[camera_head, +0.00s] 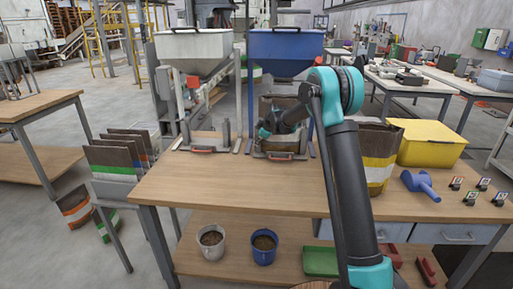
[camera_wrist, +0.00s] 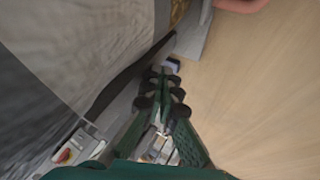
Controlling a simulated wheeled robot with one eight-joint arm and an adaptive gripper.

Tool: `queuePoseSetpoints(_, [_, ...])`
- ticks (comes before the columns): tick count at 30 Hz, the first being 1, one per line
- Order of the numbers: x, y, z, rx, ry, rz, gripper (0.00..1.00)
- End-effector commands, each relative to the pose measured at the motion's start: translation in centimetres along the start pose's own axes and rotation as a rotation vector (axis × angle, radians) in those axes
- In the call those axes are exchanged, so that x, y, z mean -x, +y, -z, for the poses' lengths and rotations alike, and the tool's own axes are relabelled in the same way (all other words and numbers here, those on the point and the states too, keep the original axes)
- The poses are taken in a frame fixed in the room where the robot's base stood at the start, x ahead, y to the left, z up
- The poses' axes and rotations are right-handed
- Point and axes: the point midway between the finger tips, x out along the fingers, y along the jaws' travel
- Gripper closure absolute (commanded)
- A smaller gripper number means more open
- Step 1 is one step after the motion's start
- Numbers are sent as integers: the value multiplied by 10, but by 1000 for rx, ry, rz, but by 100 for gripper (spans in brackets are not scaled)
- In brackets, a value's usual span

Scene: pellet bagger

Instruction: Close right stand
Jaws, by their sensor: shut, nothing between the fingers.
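The right stand (camera_head: 312,149) is at the back of the workbench, below the blue hopper (camera_head: 286,50), with a red-orange handle (camera_head: 280,156) on its front. A brown bag (camera_head: 281,103) stands in it, partly hidden by my arm. My gripper (camera_head: 264,131) is in front of the bag, just above the stand's left part. In the wrist view, my gripper (camera_wrist: 166,72) is shut and empty, with the grey bag side (camera_wrist: 75,45) at left and a grey metal stand part (camera_wrist: 196,32) just beyond its tips. I cannot tell whether it touches the stand.
The left stand (camera_head: 226,134) is empty below a white hopper (camera_head: 193,48). A yellow-striped bag (camera_head: 378,160), a yellow bin (camera_head: 431,143) and a blue scoop (camera_head: 421,185) are at the right of the bench (camera_head: 240,190). The front left of the benchtop is clear.

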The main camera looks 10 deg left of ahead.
Motion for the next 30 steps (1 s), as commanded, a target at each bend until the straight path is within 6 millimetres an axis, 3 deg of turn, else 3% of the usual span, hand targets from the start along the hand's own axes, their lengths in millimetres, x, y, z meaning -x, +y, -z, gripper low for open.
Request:
queuePoseSetpoints(6, [-12, 23, -1, 0, 0, -1, 100])
queuePoseSetpoints(12, [-18, 34, 0, 0, 0, -1, 100])
queuePoseSetpoints(30, [-19, 36, 0, 0, 1, -3, 100])
